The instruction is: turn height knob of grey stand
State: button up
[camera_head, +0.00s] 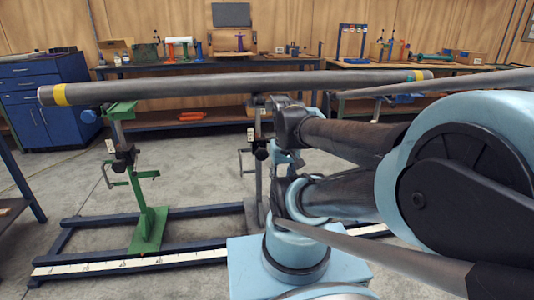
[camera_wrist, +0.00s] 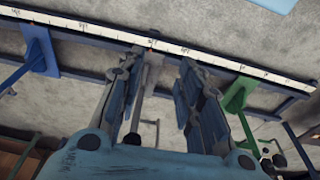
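The grey stand (camera_head: 250,180) is in the middle of the head view, under the pipe (camera_head: 240,86), partly hidden by my arm. A crank-like handle (camera_head: 243,162) sticks out to its left and a dark round knob (camera_head: 261,150) shows on its post. In the wrist view, my gripper (camera_wrist: 160,60) is open, its two fingers apart. A slim grey rod with a dark round end (camera_wrist: 132,138) shows between the fingers, nearer the left one. I cannot tell whether it touches that finger, or which part of the stand it is.
A green stand (camera_head: 150,225) with its own crank supports the pipe at left. A blue stand base (camera_wrist: 38,50) shows in the wrist view. A dark blue floor rail (camera_head: 105,267) with a white ruler strip runs below. Benches (camera_head: 300,78) line the back wall.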

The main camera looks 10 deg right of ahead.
jog(key=shift+o, duration=1.2)
jog(key=shift+s+r, duration=0.25)
jog(key=w+r+n+h, duration=0.1)
jog(key=w+r+n, duration=0.4)
jog(key=w+r, duration=0.3)
jog(key=n+g+h, duration=0.2)
jog(key=n+h, duration=0.2)
jog(key=n, duration=0.9)
send_over(260, 149)
jog(key=a, duration=0.6)
notch_tip(260, 149, down, 7)
jog(key=shift+y, duration=0.3)
jog(key=x, duration=1.7)
jog(key=shift+d+r, duration=0.15)
jog(key=shift+d, duration=0.1)
